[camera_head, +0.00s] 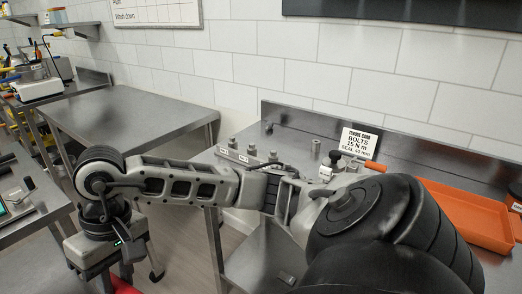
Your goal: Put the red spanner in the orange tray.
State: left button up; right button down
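The orange tray (468,214) lies on the steel bench at the right, partly hidden behind my large dark arm joint. My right arm reaches from the right foreground across to the left and bends down there. Its hand end (112,268) hangs low at the left, above the floor gap; I cannot make out whether its fingers are open or shut. A bit of something red (124,287) shows just below it at the bottom edge, too cut off to identify. I cannot make out the red spanner for certain. My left gripper is not in view.
On the right bench stand a row of bolts on a block (247,155), a small device with an orange handle (375,166) and a torque card (358,142). An empty steel table (140,112) is at the back left. A screen (18,207) sits at the left edge.

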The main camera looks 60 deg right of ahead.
aim_at(471, 222)
jog(key=z, duration=2.7)
jog(key=i, duration=1)
